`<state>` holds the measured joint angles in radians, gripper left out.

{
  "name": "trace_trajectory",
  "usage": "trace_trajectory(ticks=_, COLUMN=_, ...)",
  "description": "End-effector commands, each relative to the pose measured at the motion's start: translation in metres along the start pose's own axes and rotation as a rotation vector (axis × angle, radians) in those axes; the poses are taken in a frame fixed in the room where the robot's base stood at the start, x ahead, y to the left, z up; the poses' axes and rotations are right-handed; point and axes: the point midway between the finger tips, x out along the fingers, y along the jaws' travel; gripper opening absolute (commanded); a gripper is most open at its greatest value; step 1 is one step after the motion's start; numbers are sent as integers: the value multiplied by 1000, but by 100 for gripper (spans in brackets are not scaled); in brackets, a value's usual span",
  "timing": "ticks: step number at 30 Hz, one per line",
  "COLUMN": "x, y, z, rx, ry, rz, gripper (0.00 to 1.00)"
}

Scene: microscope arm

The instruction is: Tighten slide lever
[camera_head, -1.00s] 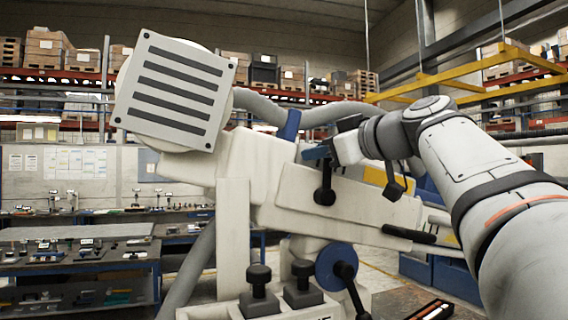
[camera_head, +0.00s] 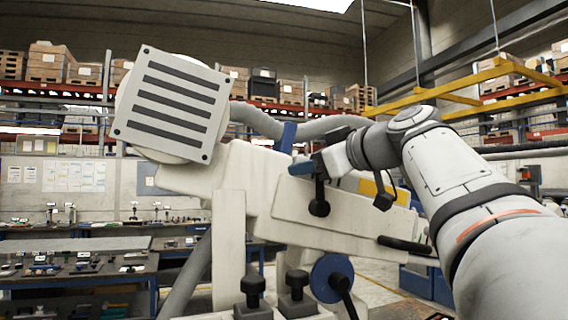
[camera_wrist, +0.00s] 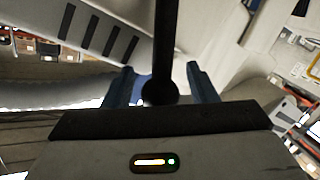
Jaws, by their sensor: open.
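The slide lever (camera_head: 319,203) is a black bar with a rounded lower end, on the side of the tilted white microscope arm (camera_head: 345,225). My gripper (camera_head: 302,168) is at the upper end of this lever, with a blue finger showing to its left. In the wrist view, my gripper (camera_wrist: 161,84) is open, with one blue finger on each side of a black bar (camera_wrist: 166,45) that ends in a ball. This bar appears to be the slide lever. There are gaps on both sides, so the fingers do not grip it. The lever's upper end is partly hidden by my gripper in the head view.
A square slotted panel (camera_head: 173,104) is at the upper left of the machine. A blue disc with a black handle (camera_head: 332,278) and black knobs (camera_head: 252,287) sit below the arm. A black grip (camera_head: 404,245) is lower right. Grey hoses (camera_head: 255,118) run behind.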

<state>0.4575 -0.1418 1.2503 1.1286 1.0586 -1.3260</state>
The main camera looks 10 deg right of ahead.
Motion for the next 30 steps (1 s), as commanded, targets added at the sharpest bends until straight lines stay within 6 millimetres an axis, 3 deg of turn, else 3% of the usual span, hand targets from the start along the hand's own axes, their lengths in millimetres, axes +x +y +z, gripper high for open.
trace_trajectory(ticks=5, x=-11, y=0, z=2, rx=0, ry=0, rz=3, gripper=52)
trace_trajectory(ticks=18, x=-70, y=1, z=2, rx=0, ry=-1, rz=4, gripper=52)
trace_trajectory(ticks=30, x=-79, y=0, z=0, rx=0, ry=0, rz=0, gripper=52)
